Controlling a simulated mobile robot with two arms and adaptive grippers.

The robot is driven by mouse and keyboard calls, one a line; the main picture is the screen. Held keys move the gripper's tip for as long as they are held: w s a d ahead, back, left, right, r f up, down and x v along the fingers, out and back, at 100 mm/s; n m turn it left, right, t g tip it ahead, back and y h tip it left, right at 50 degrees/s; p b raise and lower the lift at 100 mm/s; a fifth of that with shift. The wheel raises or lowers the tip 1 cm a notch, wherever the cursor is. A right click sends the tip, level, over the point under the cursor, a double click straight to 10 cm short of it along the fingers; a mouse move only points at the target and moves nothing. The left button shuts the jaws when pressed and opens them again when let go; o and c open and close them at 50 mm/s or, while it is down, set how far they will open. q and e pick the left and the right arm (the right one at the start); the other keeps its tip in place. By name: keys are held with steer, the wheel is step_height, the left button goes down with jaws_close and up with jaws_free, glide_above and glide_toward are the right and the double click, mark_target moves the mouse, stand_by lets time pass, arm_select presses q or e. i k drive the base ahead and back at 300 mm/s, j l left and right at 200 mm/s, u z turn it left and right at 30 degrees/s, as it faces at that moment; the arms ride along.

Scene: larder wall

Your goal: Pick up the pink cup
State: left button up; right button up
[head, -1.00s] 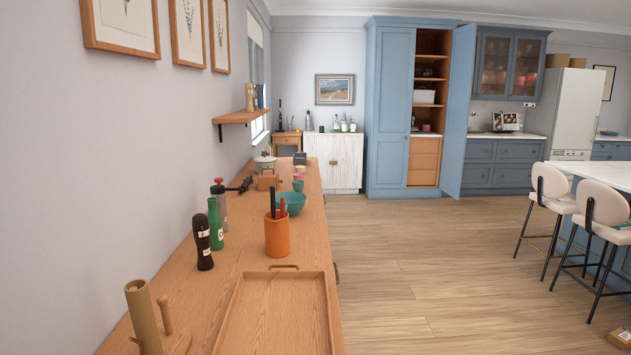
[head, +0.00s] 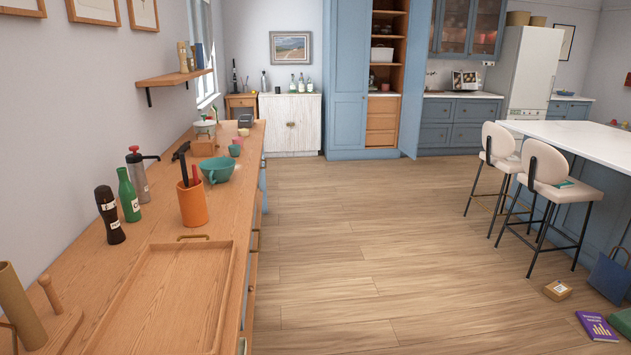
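A small pink cup (head: 238,141) stands on the long wooden counter (head: 165,218), toward its far end near the right edge. It is small in the head view and partly hidden behind a small teal cup (head: 234,150). A larger teal bowl (head: 217,170) stands nearer to me. Neither of my grippers is in view.
An orange utensil pot (head: 193,204), a dark mill (head: 109,215), a green bottle (head: 128,194) and a wooden tray (head: 170,300) occupy the nearer counter. The floor to the right is open, up to the stools (head: 550,180) and the island (head: 590,150).

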mark_target(238, 142)
steer(key=i+l, duration=1.3)
steer(key=i+u, duration=0.15)
steer(key=i, duration=0.75)
steer(key=i+u, duration=0.15)
steer(key=i, duration=0.8)
